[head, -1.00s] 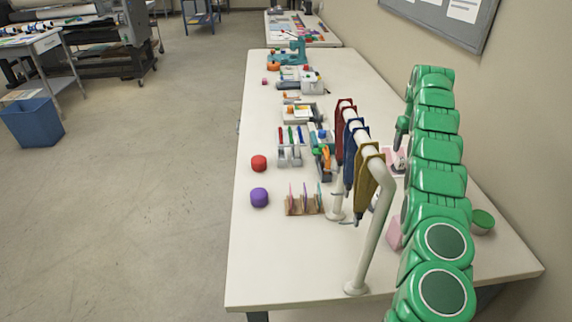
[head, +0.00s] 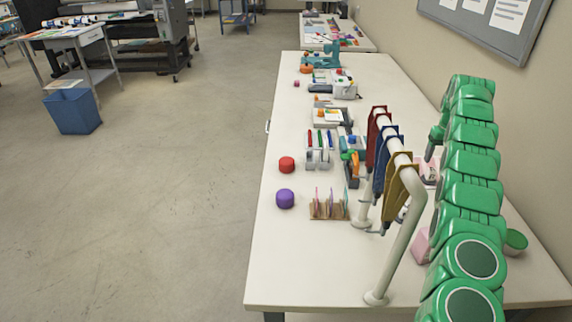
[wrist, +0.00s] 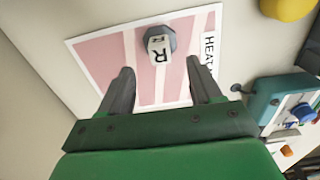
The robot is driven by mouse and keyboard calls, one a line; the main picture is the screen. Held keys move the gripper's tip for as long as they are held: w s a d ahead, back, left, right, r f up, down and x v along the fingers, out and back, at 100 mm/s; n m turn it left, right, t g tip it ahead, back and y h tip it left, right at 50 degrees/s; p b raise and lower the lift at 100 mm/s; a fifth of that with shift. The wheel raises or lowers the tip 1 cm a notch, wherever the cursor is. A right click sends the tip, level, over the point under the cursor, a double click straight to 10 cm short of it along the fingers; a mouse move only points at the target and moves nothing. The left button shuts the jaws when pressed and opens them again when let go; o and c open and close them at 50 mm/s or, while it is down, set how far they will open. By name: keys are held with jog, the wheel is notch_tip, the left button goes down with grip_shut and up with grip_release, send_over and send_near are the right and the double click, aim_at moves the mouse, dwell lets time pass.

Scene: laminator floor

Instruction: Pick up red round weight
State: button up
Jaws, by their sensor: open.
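The red round weight (head: 286,164) stands on the white table (head: 262,262) near its left edge, just behind a purple round weight (head: 285,199). My gripper is at the far end of my green arm on the table's right side, well to the right of the red weight. In the wrist view my gripper (wrist: 162,82) is open and empty. Its fingers are over a pink and white card with a grey, labelled object (wrist: 159,42) on it. The red weight does not show in the wrist view.
A white rail (head: 408,228) with red, blue and yellow hanging pieces stands between my arm and the weights. A wooden rack (head: 329,210) stands right of the purple weight. The floor left of the table is clear up to a blue bin (head: 73,111).

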jog(key=o, duration=0.5)
jog(key=shift+c, duration=0.2)
